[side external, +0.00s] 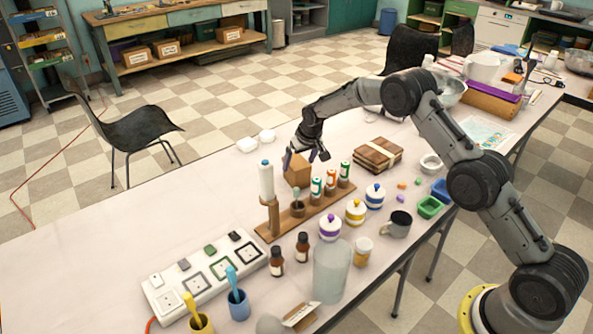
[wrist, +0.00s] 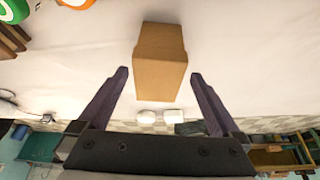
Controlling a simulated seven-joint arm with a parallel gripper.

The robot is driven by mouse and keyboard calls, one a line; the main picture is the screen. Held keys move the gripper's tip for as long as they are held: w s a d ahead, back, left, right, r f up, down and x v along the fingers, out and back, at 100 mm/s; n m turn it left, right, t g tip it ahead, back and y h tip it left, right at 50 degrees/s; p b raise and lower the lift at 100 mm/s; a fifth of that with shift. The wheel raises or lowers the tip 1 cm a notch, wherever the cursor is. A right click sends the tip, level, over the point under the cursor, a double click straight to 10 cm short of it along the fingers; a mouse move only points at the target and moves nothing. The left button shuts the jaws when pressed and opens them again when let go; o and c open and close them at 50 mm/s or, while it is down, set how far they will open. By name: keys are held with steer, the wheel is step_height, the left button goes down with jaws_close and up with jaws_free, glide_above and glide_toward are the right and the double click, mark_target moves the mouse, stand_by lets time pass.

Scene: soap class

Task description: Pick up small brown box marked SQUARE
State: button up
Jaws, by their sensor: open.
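A small brown box (side external: 297,170) stands on the white table, behind the wooden rack of bottles in the side view. My gripper (side external: 306,157) is right over and beside the box there, with its fingers pointing down. In the wrist view the box (wrist: 161,60) is ahead of my gripper (wrist: 157,72), centred between the two dark fingers. The fingers are open and nothing is held. I cannot tell from these views whether a finger touches the box. No SQUARE marking can be read on the faces that show.
A wooden rack (side external: 275,228) with several bottles stands close in front of the box. Stacked wooden slats (side external: 377,155) lie to its right. Two white pieces (side external: 256,140) lie behind it. A white power strip (side external: 205,275) is at front left. The table left of the box is clear.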

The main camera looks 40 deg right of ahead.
steer(key=shift+x, duration=3.35)
steer(key=shift+s, duration=0.15)
steer(key=c, duration=1.4)
